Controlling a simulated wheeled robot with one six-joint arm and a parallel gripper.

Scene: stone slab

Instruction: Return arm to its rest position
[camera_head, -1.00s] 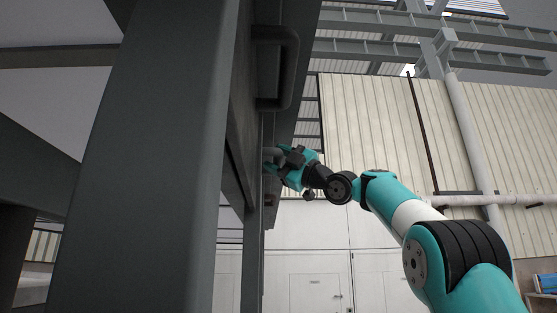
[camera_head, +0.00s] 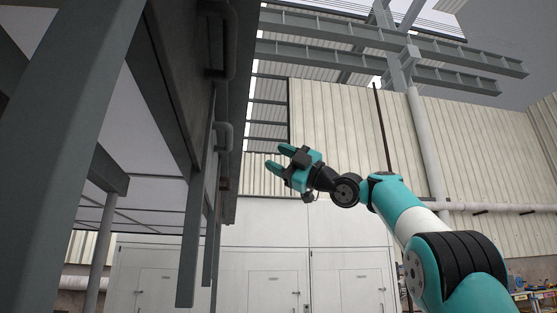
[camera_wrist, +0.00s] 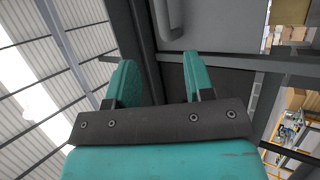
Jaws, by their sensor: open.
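My arm reaches up from the lower right in the head view. My gripper (camera_head: 279,160) is at the middle of that view, with its two teal fingers apart and nothing between them. The fingers also show in the wrist view (camera_wrist: 158,80), spread open in front of a dark metal beam and a grey panel. In the head view the gripper is to the right of the grey steel frame (camera_head: 165,90), with a visible gap in the picture. The stone slab cannot be made out.
The steel frame, with its posts and handle-like bars (camera_head: 222,136), fills the left side. White cabinets (camera_head: 265,280) stand behind, against a corrugated wall (camera_head: 335,130). Overhead girders (camera_head: 400,50) cross the top right. The space right of the frame around my gripper looks open.

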